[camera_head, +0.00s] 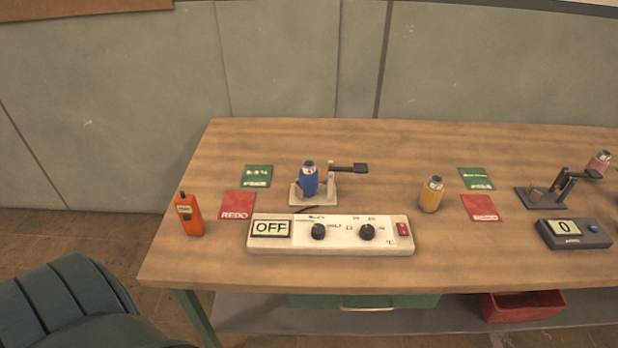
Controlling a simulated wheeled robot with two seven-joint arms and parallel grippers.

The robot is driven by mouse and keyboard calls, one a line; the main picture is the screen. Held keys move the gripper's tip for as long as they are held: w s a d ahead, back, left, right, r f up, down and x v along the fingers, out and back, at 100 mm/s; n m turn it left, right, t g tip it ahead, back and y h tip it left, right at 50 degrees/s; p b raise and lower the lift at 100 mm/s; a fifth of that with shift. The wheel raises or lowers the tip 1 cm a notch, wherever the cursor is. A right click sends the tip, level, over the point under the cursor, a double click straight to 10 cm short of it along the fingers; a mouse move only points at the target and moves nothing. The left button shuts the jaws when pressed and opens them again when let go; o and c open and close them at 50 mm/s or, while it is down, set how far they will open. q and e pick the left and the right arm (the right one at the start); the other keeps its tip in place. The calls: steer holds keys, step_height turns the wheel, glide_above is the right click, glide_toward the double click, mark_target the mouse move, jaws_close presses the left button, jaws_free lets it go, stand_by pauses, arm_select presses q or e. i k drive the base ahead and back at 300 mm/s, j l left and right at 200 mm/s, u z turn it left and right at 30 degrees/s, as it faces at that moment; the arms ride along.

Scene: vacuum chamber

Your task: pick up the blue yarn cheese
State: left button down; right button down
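The blue yarn cheese (309,181) is a small blue bobbin with a silvery top. It stands upright on a small white stand (326,193) left of the table's middle. The stand has a post with a dark arm reaching right. No gripper shows in the head view, so I cannot see what either one holds.
A white control box (330,246) reading OFF sits in front of the stand. An orange handheld device (188,214) stands left. Green and red cards lie nearby. A yellow bobbin (431,194) stands to the right.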

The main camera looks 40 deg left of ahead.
mark_target(308, 175)
steer(key=i+l+u, duration=0.15)
steer(key=u, duration=0.25)
steer(key=i+l+u, duration=0.1)
steer(key=u, duration=0.3)
steer(key=i+l+u, duration=0.1)
steer(key=l+u, duration=0.3)
steer(key=j, duration=0.1)
